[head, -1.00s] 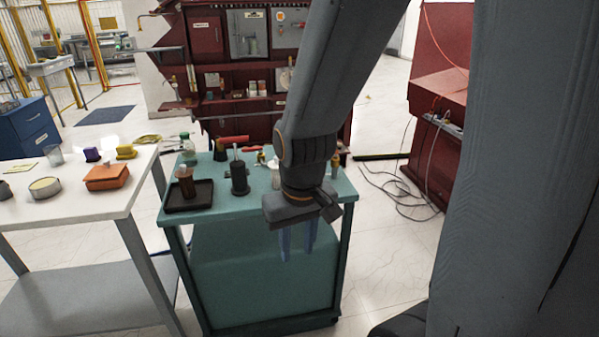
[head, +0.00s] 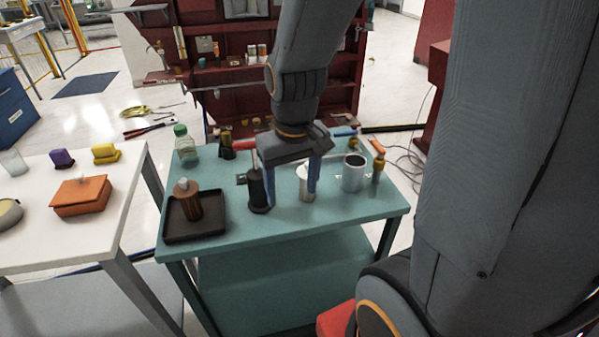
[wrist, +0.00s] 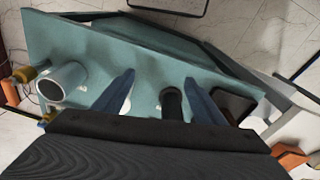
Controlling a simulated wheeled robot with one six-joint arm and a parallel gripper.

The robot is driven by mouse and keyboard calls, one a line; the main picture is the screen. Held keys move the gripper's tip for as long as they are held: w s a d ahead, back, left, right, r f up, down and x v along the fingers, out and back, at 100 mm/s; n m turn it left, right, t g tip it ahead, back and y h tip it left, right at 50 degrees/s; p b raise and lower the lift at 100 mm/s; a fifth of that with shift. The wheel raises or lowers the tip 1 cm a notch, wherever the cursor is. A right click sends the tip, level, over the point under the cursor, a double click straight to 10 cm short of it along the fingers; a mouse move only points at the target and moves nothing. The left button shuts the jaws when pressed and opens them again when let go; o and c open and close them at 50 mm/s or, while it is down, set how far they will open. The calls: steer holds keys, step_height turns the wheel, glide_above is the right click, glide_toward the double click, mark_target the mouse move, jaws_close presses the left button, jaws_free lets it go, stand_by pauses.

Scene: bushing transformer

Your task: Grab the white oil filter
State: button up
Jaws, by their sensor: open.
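The white oil filter looks to be the small white cylinder (head: 304,187) standing on the teal cart top in the head view, partly covered by a finger. In the wrist view a bit of white (wrist: 126,106) shows beside the left finger; the rest is hidden. My gripper (head: 291,196) is open and empty, pointing down over the cart. The white cylinder appears beside its right finger in the head view; I cannot tell whether they touch. In the wrist view my gripper (wrist: 160,82) has a black cylinder (wrist: 172,104) appearing between its fingers.
On the cart (head: 300,232), a black bottle (head: 258,190) stands by the left finger and a grey mug (head: 354,173) to the right. A black tray (head: 222,227) holds a brown bottle (head: 187,201). A green-capped bottle (head: 184,146) is behind. The cart's front strip is clear.

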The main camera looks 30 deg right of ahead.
mark_target(307, 164)
steer(key=shift+m+g, duration=0.3)
steer(key=shift+g, duration=0.2)
steer(key=w+d+r, duration=0.3)
steer(key=w+d, duration=0.2)
steer(key=w+d+r, duration=0.2)
steer(key=w, duration=0.1)
steer(key=shift+d+r, duration=0.3)
steer(key=shift+d, duration=0.05)
steer(key=shift+w+d+r, duration=0.1)
steer(key=shift+w+d, duration=0.05)
steer(key=shift+d, duration=0.1)
steer(key=shift+d+f, duration=0.1)
steer(key=shift+f, duration=0.15)
steer(key=shift+f+p, duration=1.05)
steer(key=shift+f, duration=2.4)
steer(key=c, duration=1.5)
